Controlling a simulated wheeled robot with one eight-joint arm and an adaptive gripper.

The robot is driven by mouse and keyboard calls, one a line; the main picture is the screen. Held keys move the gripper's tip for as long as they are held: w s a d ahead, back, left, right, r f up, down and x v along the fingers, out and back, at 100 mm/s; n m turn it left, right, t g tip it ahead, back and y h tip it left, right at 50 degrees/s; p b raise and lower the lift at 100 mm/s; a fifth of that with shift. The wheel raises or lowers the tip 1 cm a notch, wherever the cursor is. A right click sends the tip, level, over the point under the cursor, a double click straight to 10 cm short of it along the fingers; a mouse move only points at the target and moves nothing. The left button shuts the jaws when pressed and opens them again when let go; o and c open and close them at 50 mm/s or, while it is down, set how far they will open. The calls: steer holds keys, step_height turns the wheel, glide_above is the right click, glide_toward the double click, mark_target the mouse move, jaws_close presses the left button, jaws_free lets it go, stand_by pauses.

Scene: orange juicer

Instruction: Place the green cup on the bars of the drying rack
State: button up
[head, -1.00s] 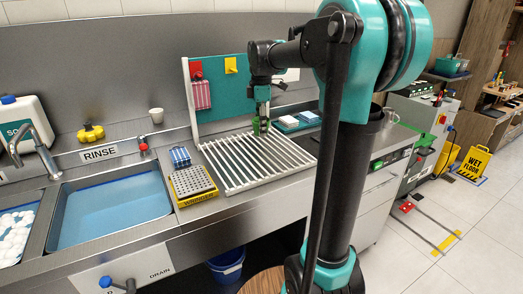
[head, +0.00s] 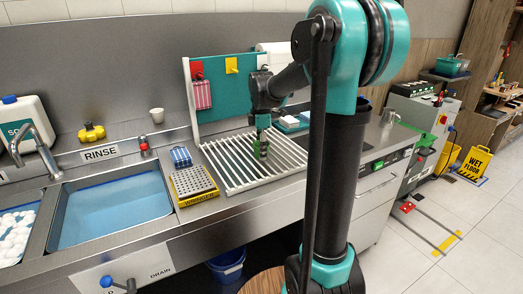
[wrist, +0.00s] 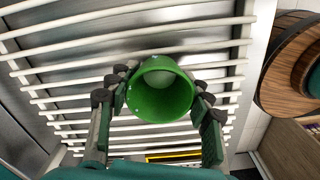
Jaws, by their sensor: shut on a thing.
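The green cup (wrist: 163,92) is between the fingers of my gripper (wrist: 160,100), with its open mouth facing the wrist camera. My gripper is shut on it. In the head view, my gripper (head: 261,150) is over the middle of the drying rack (head: 233,184), pointing down, and the cup is hard to tell from the green fingers there. The rack's white bars (wrist: 60,101) run behind the cup in the wrist view. I cannot tell whether the cup's base touches the bars.
The yellow wringer (head: 194,200) stands left of the rack, with a blue-white item (head: 181,157) behind it. The teal board (head: 226,105) rises behind the rack. The rinse basin (head: 110,210) lies further left. Folded cloths (head: 290,125) lie at the rack's back right.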

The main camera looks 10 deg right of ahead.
steer(key=shift+f, duration=0.1)
steer(key=o, duration=1.2)
steer(key=shift+c, duration=0.2)
step_height(320, 180, up, 12)
